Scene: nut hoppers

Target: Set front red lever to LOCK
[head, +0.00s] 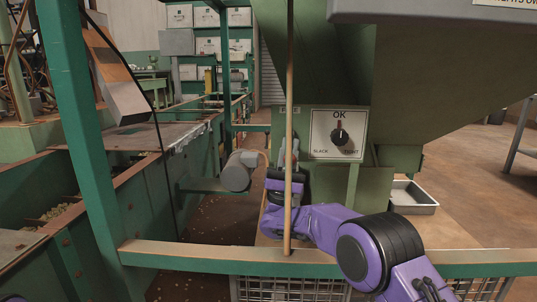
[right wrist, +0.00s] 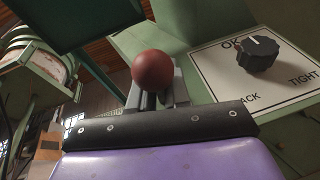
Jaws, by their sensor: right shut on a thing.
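The red ball knob (right wrist: 153,69) of the lever shows in the right wrist view, between the fingertips of my right gripper (right wrist: 155,94). The gripper is shut on it, and the ball sticks out past the fingers. The lever's shaft and any LOCK marking are hidden. In the head view my right gripper (head: 289,153) is beside the green hopper's post, left of the dial plate, partly behind a thin upright rod. The red knob cannot be made out there. My left gripper is not in view.
A white dial plate (head: 338,134) reads SLACK, OK and TIGHT; its black knob (head: 340,137) points to OK. A thin upright rod (head: 288,80) and a green rail (head: 200,256) stand in front of my right arm. A metal tray (head: 412,198) lies at right.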

